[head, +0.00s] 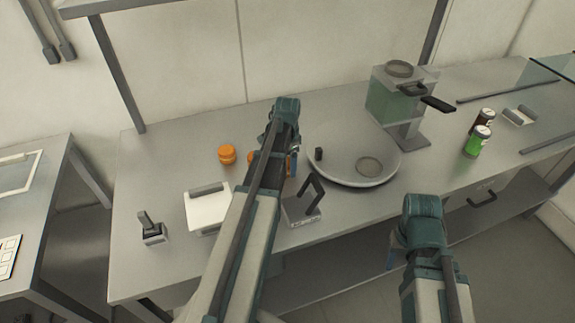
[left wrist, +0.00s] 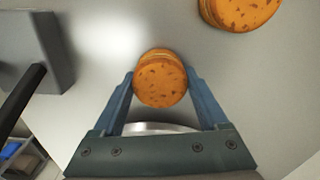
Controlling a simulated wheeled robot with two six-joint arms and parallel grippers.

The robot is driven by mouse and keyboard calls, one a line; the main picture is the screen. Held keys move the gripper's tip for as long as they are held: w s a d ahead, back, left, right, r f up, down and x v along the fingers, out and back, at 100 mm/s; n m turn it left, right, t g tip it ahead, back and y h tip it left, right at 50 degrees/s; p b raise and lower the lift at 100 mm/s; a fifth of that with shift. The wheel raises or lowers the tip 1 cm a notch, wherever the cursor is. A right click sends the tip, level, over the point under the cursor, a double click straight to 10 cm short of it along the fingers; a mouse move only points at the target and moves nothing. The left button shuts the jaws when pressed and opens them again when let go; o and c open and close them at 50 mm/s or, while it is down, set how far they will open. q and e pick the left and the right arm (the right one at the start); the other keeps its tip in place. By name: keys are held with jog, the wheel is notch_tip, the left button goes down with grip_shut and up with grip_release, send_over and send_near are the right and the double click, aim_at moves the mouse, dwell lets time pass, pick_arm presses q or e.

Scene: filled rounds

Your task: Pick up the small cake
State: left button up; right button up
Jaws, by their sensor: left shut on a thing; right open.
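My left gripper (left wrist: 160,92) is shut on a small round orange cake (left wrist: 160,78) with brown specks, one finger on each side of it. A second, larger-looking orange cake (left wrist: 238,12) lies on the table, cut off at the top right of the left wrist view. In the head view, an orange cake (head: 227,154) stands clear to the left of my left arm. More orange shows at both sides of that arm, which hides much of it. My right gripper (head: 394,257) is low at the table's front edge, away from the cakes; its fingers are mostly hidden.
A wide shallow bowl (head: 335,170) stands right of my left gripper. A black-handled grey device (head: 302,207) and a white appliance (head: 208,212) stand near the front edge. A drink dispenser (head: 390,100) and two cans (head: 477,142) are further right.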

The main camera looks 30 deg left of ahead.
aim_at(288, 162)
pick_arm(q)
notch_tip(288, 162, up, 10)
jog(key=p, duration=1)
